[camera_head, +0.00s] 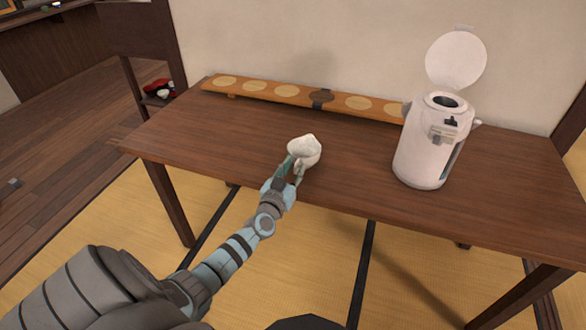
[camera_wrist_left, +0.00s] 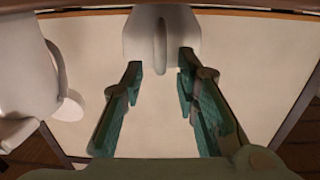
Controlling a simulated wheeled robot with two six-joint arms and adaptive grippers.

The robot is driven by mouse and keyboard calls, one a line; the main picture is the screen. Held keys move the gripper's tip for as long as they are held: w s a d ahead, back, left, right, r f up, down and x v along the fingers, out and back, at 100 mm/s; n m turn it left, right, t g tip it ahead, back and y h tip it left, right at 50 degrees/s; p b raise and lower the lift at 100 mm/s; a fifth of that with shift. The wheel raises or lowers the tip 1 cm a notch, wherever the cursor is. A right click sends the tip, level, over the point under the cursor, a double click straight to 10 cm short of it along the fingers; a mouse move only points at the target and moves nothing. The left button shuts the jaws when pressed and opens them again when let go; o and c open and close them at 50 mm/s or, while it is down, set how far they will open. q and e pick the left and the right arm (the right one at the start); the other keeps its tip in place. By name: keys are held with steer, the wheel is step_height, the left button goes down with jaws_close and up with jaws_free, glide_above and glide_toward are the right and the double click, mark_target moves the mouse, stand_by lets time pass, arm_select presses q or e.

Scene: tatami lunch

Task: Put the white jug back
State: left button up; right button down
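The small white jug (camera_head: 307,147) is near the middle of the dark wooden table (camera_head: 225,137) and appears to stand on it. My left gripper (camera_head: 297,171) reaches it from the front left. In the left wrist view the picture is upside down, and the jug (camera_wrist_left: 187,38) shows at the top with its handle towards me. The fingers of my left gripper (camera_wrist_left: 160,72) are apart, one on each side of the handle, with visible gaps. My right gripper is not in view.
A long low wooden board (camera_head: 290,95) with several pale round spots and one dark one lies along the wall side of the table. A white hot-water pot (camera_head: 423,160) with its lid raised stands to the right. The table between jug and pot is clear.

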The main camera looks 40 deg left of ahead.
arm_select(q)
steer(key=shift+r, duration=0.2)
steer(key=p+v, duration=0.5)
steer(key=v, duration=0.7)
steer(key=s+d+f+m+g+h, duration=0.1)
steer(key=s+d+f+g, duration=0.15)
steer(key=s+f, duration=0.45)
steer(key=s+d+f+m+g+h, duration=0.1)
steer(key=s+d+f+g+h, duration=0.2)
steer(key=f, duration=0.8)
steer(key=s+d+f+m+g, duration=0.1)
steer(key=s+f+g, duration=0.2)
steer(key=s+f, duration=0.5)
steer(key=s+d+f+g, duration=0.2)
steer(key=s+f+g, duration=0.1)
steer(key=s, duration=0.7)
steer(key=s+d+f+g+p, duration=0.1)
steer(key=s+d+f+g, duration=0.2)
steer(key=s+f, duration=0.3)
steer(key=s+g, duration=0.1)
steer(key=s, duration=0.3)
steer(key=shift+s+f+m, duration=0.15)
steer(key=shift+f+m, duration=0.05)
steer(key=shift+m, duration=0.2)
